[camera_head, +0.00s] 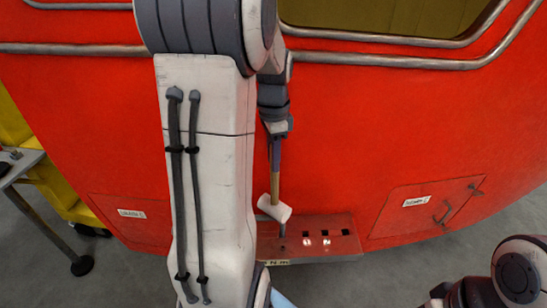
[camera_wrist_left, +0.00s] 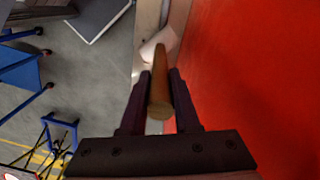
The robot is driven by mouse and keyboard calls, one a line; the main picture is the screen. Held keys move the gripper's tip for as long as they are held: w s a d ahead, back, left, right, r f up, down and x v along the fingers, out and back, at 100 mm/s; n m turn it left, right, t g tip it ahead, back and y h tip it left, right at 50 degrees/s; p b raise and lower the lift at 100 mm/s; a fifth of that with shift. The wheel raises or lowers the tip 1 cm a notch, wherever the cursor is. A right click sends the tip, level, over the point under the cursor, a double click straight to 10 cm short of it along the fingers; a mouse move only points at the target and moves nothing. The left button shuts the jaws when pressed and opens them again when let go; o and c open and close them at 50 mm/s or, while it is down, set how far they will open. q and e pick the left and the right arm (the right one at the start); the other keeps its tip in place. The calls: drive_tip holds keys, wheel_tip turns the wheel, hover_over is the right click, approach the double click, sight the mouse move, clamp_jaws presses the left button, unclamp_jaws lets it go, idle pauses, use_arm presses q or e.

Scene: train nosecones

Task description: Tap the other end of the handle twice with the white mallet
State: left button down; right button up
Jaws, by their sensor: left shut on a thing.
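My left gripper (camera_head: 277,128) is shut on the wooden handle of the white mallet (camera_head: 274,208). The mallet hangs head down in front of the red nosecone, its white head just above a red step plate (camera_head: 330,226). In the left wrist view the mallet's handle (camera_wrist_left: 160,100) runs between the two dark fingers, with the pale head (camera_wrist_left: 158,44) beyond. A small dark upright piece (camera_head: 282,236) shows just below the head; I cannot tell whether they touch. Dark handles (camera_head: 440,215) sit on the right hatch. My right gripper is not clearly in view.
The red nosecone (camera_head: 350,140) fills most of the head view, with grey rails above. The step plate has several square holes. A grey table (camera_head: 22,162) and yellow parts (camera_head: 45,185) stand at the left. Blue stands (camera_wrist_left: 22,75) show in the left wrist view. Grey floor lies below.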

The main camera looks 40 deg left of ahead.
use_arm(q)
drive_tip(key=shift+f+b, duration=0.45)
drive_tip(key=shift+f, duration=0.15)
idle(0.4)
drive_tip(key=shift+f, duration=0.15)
idle(0.9)
